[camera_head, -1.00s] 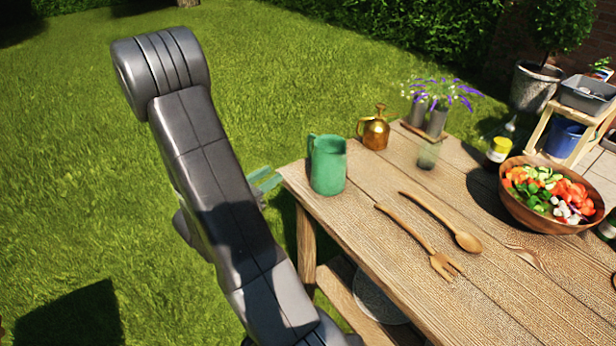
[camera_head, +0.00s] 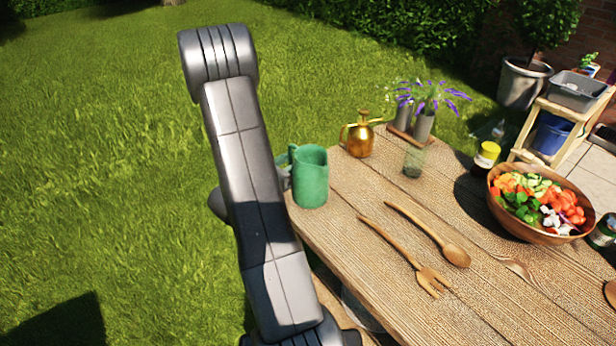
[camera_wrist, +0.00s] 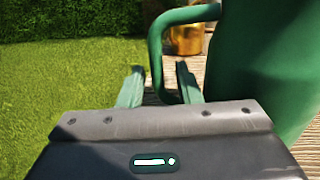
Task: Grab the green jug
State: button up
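The green jug (camera_head: 311,178) stands upright at the table's far left corner, its handle on its left side. In the wrist view the jug (camera_wrist: 265,70) fills the right side, close up. Its handle (camera_wrist: 157,55) curves out to the left. My gripper (camera_wrist: 159,78) is open, its two green fingers apart. The handle's lower part shows between the fingers; I cannot tell whether either finger touches it. In the head view my arm hides most of the gripper, just left of the jug.
A wooden fork (camera_head: 405,258) and spoon (camera_head: 430,236) lie in front. A salad bowl (camera_head: 540,205) is at right. Open lawn lies left.

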grip_shut()
jog(key=shift+r, duration=0.1)
dwell(0.4)
